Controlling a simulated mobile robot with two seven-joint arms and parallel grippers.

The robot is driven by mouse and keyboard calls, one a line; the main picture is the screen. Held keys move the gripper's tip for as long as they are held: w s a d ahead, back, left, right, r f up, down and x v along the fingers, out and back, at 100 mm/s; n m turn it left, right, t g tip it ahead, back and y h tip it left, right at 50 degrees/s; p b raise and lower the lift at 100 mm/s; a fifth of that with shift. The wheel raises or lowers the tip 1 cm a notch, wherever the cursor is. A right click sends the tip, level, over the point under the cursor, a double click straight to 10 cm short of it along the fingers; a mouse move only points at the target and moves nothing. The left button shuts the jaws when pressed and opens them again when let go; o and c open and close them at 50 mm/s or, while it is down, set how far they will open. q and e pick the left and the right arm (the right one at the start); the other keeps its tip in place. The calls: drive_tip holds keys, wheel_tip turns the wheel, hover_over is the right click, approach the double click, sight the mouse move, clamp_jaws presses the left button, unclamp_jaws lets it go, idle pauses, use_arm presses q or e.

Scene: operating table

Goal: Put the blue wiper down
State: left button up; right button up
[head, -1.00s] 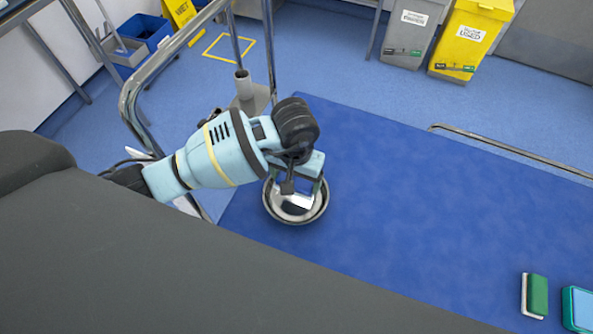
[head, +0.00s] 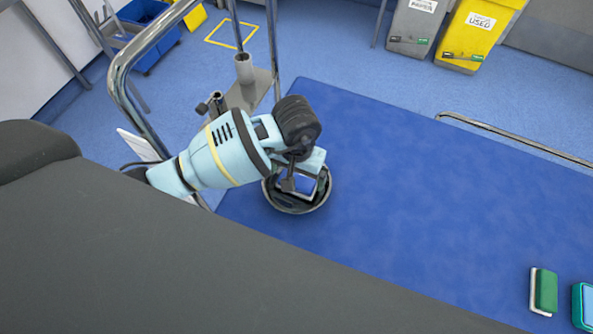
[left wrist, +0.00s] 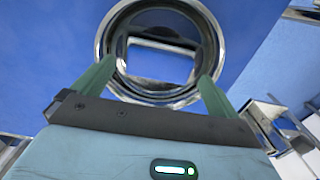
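My left gripper (head: 302,186) hangs over a round, shiny metal bowl (head: 300,207) on the blue-covered table (head: 430,200). My right gripper is not in view.
A green and white sponge (head: 544,291) and a teal box (head: 583,305) lie at the lower right. The table's middle is clear. A metal stand (head: 245,80) is beyond the arm. Grey (head: 413,28) and yellow (head: 478,35) bins stand behind.

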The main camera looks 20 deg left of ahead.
sight(297, 181)
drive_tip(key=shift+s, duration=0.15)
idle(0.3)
use_arm(q)
drive_tip(key=shift+r+p, duration=0.3)
drive_tip(key=shift+r, duration=0.15)
wheel_tip(297, 181, up, 6)
drive_tip(key=p, duration=0.3)
drive_tip(key=shift+p, duration=0.4)
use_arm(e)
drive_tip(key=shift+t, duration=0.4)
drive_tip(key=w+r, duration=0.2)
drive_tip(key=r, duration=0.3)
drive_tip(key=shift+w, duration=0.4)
